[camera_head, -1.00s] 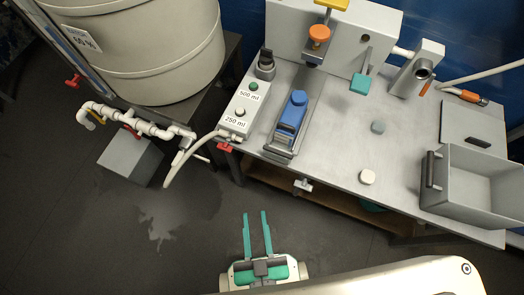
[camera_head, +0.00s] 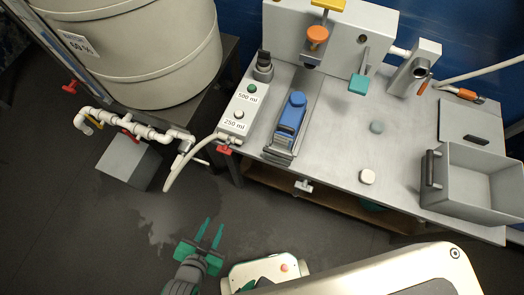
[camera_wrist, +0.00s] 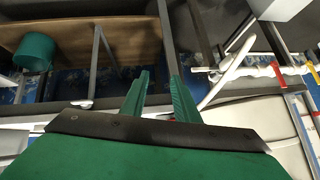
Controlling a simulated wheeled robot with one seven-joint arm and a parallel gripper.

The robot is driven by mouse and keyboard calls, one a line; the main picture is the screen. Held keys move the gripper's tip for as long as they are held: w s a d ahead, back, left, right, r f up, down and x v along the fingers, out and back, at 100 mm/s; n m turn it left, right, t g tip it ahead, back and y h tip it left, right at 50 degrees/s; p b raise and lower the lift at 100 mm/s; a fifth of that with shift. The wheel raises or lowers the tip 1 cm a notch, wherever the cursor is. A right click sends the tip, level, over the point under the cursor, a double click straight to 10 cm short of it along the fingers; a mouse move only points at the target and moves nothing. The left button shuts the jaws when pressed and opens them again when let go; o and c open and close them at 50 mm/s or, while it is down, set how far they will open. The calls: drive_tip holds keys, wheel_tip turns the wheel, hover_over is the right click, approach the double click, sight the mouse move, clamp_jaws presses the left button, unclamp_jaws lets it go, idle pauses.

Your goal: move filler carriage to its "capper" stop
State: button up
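The filler carriage (camera_head: 279,150) is grey and sits at the front end of a rail (camera_head: 305,86) on the steel bench, with a blue bottle (camera_head: 291,116) on it. The rail runs back to an orange round head (camera_head: 317,37) under a yellow bar (camera_head: 329,4). I see no "capper" label. My gripper (camera_head: 213,229) has green fingers, held apart with nothing between them. It is over the floor, in front of and left of the bench, clear of the carriage. The fingers also show in the wrist view (camera_wrist: 159,78); I cannot make out the carriage there.
A button box (camera_head: 239,113) marked 500 ml and 250 ml stands left of the rail. A large tank (camera_head: 150,50), white pipes (camera_head: 140,127) and a hose (camera_head: 178,171) are to the left. A grey bin (camera_head: 474,180) is at the bench's right.

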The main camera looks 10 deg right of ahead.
drive_tip(key=w+a+m+g, duration=0.2)
drive_tip(key=w+m+g, duration=0.15)
drive_tip(key=w, duration=0.45)
drive_tip(key=m+g, duration=0.7)
drive_tip(key=m, duration=0.7)
approach(278, 153)
drive_tip(key=shift+w+a+r+n, duration=0.1)
drive_tip(key=shift+a+n, duration=0.15)
drive_tip(key=shift+a, duration=0.2)
drive_tip(key=shift+d+h, duration=0.15)
drive_tip(key=shift+h, duration=0.15)
drive_tip(key=x, duration=1)
drive_tip(key=shift+f, duration=0.3)
clamp_jaws()
